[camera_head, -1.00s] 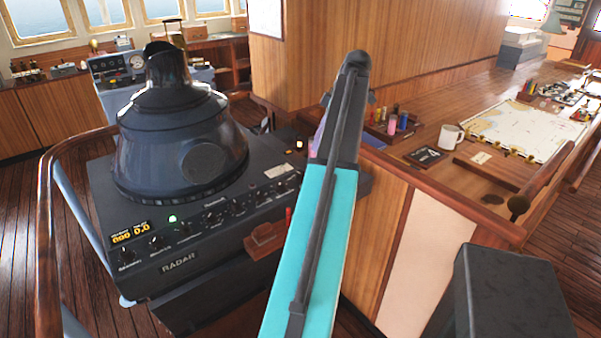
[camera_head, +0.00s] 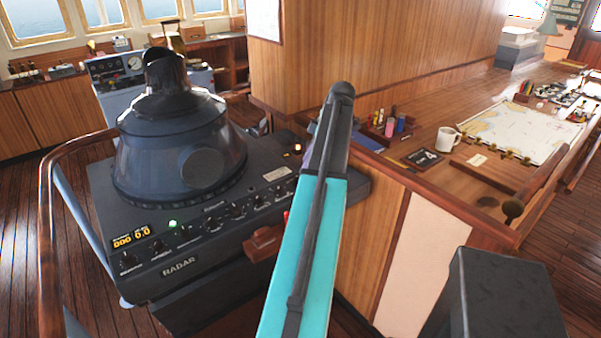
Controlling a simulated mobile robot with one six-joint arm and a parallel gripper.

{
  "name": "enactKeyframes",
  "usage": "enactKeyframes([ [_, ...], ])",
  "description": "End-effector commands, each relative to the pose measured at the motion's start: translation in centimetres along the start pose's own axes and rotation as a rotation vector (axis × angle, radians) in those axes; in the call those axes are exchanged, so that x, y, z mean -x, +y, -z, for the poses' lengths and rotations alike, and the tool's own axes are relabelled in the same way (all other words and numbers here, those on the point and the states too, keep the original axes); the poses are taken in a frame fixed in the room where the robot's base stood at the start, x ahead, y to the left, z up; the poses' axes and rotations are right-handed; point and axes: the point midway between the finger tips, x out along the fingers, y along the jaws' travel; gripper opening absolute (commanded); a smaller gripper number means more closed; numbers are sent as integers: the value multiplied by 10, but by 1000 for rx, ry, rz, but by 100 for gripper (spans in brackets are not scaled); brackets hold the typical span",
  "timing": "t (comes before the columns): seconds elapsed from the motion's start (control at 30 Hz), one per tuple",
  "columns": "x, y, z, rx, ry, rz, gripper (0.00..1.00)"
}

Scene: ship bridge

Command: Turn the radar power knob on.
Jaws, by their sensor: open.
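The radar console (camera_head: 150,283) stands at left, dark grey with a big viewing hood (camera_head: 180,150) on top. A row of small black knobs runs along its front panel, among them a left-end knob (camera_head: 128,259) and a middle knob (camera_head: 236,210). Their labels are too small to read, so I cannot tell which is the power knob. A green lamp (camera_head: 172,223) is lit and an amber display (camera_head: 132,237) glows. My teal and dark arm rises through the middle, over the console's right side. My gripper cannot be made out; the arm appears to hide it.
A reddish-brown block (camera_head: 263,243) sits at the console's front edge. A small lamp (camera_head: 297,148) glows at its back right. A curved wooden handrail (camera_head: 47,215) borders the left. At right, a chart table (camera_head: 468,203) holds a white mug (camera_head: 447,139) and several pens.

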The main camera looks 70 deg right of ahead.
Motion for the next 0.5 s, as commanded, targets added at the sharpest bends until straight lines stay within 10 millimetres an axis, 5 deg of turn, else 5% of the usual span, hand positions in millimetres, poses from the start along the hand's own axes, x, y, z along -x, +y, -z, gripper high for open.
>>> enactKeyframes([
  [0.5, -53, 0, 0, 0, 0, 2, 41],
])
